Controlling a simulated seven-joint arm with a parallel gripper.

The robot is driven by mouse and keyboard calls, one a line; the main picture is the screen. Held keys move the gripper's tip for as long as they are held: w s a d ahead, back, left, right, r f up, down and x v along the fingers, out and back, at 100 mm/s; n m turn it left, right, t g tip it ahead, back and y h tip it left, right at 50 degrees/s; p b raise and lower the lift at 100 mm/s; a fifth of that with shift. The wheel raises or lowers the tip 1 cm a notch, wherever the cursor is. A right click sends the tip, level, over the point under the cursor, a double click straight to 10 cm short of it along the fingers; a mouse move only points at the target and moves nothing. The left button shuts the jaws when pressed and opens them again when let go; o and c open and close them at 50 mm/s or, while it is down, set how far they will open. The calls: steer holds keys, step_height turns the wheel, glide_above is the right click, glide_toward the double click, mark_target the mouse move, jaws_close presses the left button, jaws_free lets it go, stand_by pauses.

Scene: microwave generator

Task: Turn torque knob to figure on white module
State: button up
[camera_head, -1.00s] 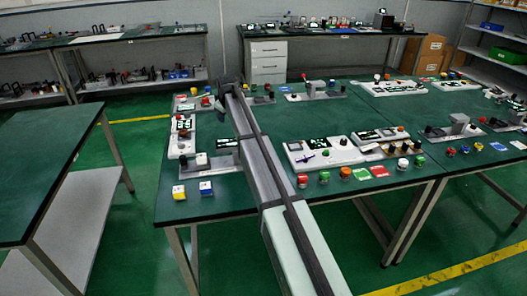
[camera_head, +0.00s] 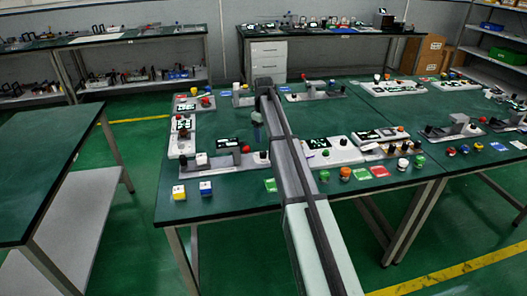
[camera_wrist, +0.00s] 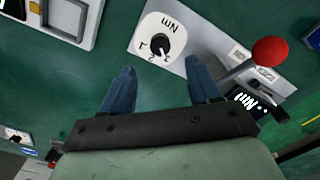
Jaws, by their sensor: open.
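The torque knob (camera_wrist: 158,46) is black and sits on a round-cornered white dial marked Nm with figures around it; the knob's pointer is too small to read. The dial is on a pale module (camera_wrist: 205,48), which seems to be the one on the front left of the table in the head view (camera_head: 222,164). My gripper (camera_wrist: 160,66) is open and empty, its two blue fingers apart. In the wrist view the knob shows just beyond the fingertips, between their lines. In the head view my gripper (camera_head: 257,128) hangs above the table, behind that module.
A red ball (camera_wrist: 270,50) on a black lever and a small lit display (camera_wrist: 247,101) are close to the right finger in the wrist view. Another white module (camera_wrist: 70,16) is at upper left. Bare green table lies between them.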

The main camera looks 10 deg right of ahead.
mark_target(263, 153)
step_height(263, 153, down, 9)
steer(key=shift+r, duration=0.2)
steer(key=shift+c, duration=0.2)
steer(key=c, duration=1)
steer(key=shift+m, duration=0.4)
steer(key=m, duration=0.4)
steer(key=shift+m, duration=2.5)
